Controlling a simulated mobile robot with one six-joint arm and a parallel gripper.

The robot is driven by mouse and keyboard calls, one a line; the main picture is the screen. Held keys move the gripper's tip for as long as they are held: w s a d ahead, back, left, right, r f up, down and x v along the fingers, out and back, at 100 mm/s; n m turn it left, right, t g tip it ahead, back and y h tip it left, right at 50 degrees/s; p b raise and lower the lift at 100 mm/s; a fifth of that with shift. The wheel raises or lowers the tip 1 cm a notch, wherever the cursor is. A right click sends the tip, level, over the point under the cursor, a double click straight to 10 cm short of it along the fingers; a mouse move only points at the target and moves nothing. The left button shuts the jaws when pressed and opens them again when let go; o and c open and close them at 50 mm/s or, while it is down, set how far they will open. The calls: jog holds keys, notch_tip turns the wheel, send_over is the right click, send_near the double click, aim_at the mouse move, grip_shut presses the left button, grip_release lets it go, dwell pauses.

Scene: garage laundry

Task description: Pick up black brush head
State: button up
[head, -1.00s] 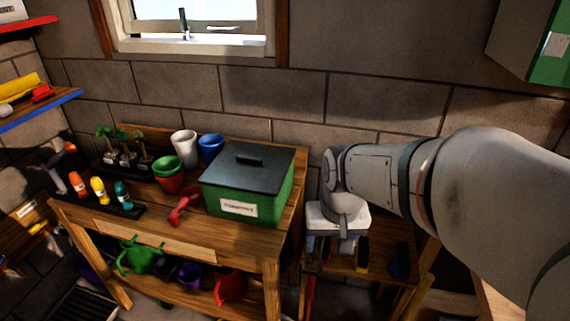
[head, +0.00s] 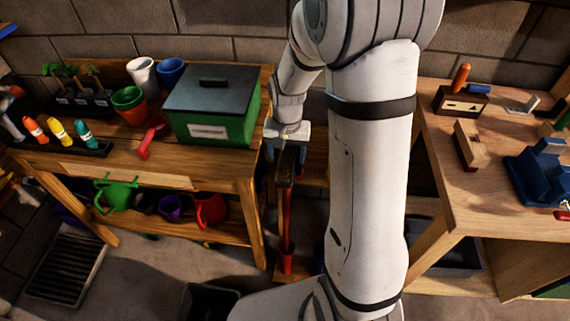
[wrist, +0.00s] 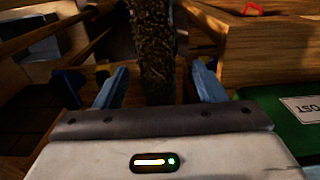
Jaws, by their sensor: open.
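The black brush head (head: 287,172) sits at the top of an upright red handle (head: 287,225) in the gap to the right of the potting bench. My gripper (head: 286,150) points down just above it, its blue fingers open to either side. In the wrist view the bristly brush head (wrist: 155,50) shows between and beyond the open fingers of my gripper (wrist: 160,72). I cannot tell from these views whether either finger touches it.
The potting bench (head: 215,165) stands close on the left, with a green lidded box (head: 207,130) near its edge. A wooden workbench (head: 485,210) with tools, including a blue holder (head: 545,175), stands on the right. My arm crosses the middle of the head view.

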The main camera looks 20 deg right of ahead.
notch_tip(320, 180, down, 4)
jog(key=shift+r, duration=0.2)
jog(key=c, duration=1)
